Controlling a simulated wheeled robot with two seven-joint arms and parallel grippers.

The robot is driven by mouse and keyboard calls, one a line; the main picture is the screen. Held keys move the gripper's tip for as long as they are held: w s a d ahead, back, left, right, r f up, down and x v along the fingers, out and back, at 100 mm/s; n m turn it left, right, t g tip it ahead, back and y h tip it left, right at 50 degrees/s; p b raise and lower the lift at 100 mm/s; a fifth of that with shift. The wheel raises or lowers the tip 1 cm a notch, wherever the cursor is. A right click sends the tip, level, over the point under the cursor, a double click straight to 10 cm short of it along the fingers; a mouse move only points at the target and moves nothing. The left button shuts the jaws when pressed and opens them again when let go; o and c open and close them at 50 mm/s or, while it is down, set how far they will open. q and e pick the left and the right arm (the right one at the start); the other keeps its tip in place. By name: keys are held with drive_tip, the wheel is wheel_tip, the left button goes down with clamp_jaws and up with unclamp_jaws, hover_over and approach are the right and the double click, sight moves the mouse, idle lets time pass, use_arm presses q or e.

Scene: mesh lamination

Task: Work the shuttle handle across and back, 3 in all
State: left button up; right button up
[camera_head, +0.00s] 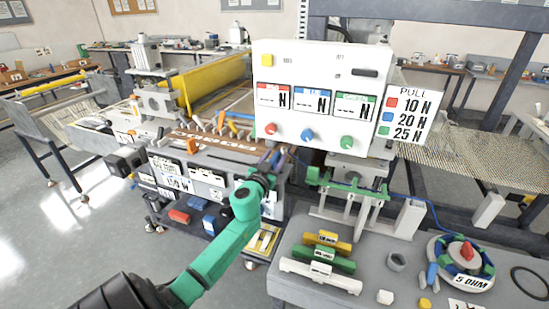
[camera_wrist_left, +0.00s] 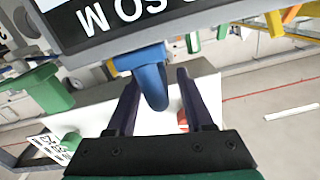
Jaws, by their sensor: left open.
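A blue hooked handle (camera_wrist_left: 152,78) hangs below a grey-edged black panel with white lettering (camera_wrist_left: 120,18) in the left wrist view. I cannot tell for certain that it is the shuttle handle. My left gripper (camera_wrist_left: 155,92) is open, with its two dark fingers on either side of the blue handle; no contact can be made out. In the head view, my left gripper (camera_head: 279,158) is at the right end of the machine front, below the white control panel (camera_head: 300,68). There its fingers largely hide the handle. My right gripper is not in view.
A grey bench (camera_head: 290,287) at the front right holds yellow, green and white blocks and a round reel (camera_head: 467,262) marked 5 OHM. A green clamp fixture (camera_head: 345,188) stands right of my gripper. Coloured handles (camera_head: 222,122) line the machine top. Open floor lies at left.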

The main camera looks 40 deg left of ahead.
use_arm(q)
clamp_jaws()
idle(1.4)
